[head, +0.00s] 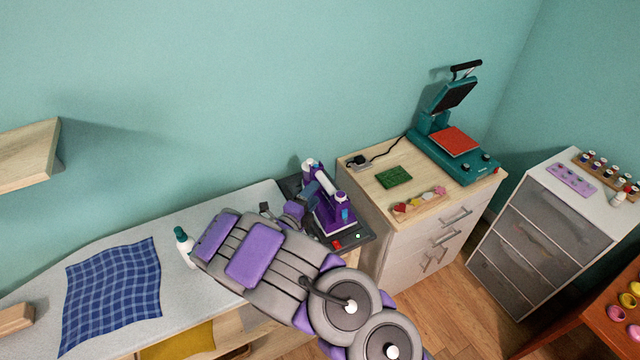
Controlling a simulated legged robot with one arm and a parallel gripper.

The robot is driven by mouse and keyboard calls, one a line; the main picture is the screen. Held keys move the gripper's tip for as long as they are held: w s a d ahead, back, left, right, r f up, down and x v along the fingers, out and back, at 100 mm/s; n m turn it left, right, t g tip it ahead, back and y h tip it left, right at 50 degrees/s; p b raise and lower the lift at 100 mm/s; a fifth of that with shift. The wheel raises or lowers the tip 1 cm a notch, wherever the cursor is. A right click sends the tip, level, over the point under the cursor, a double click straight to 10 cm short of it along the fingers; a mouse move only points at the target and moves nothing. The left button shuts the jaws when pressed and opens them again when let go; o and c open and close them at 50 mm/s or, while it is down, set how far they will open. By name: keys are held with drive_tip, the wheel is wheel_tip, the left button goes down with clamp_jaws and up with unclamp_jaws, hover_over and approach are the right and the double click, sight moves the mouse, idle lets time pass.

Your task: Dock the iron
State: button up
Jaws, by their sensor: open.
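The purple and white iron (337,219) is on its dark dock (352,241), at the right end of the ironing board. The dock has a red button near its front edge. My arm reaches in from the lower right, and my gripper (306,200) is open right against the iron's left side, near its handle. The arm and gripper hide part of the iron and dock. I cannot tell whether the fingers touch the iron or whether it is fully seated.
The ironing board (40,262) holds a blue checked cloth (112,290) and a spray bottle (184,246). To the right, a wooden cabinet (372,183) carries a teal heat press (470,172). A white drawer unit (545,215) stands further right. A wooden shelf (28,155) juts from the wall.

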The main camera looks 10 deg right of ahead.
drive_tip(key=v, duration=0.4)
drive_tip(key=shift+s+p, duration=0.1)
drive_tip(key=shift+p, duration=0.2)
drive_tip(key=shift+s+f, duration=0.1)
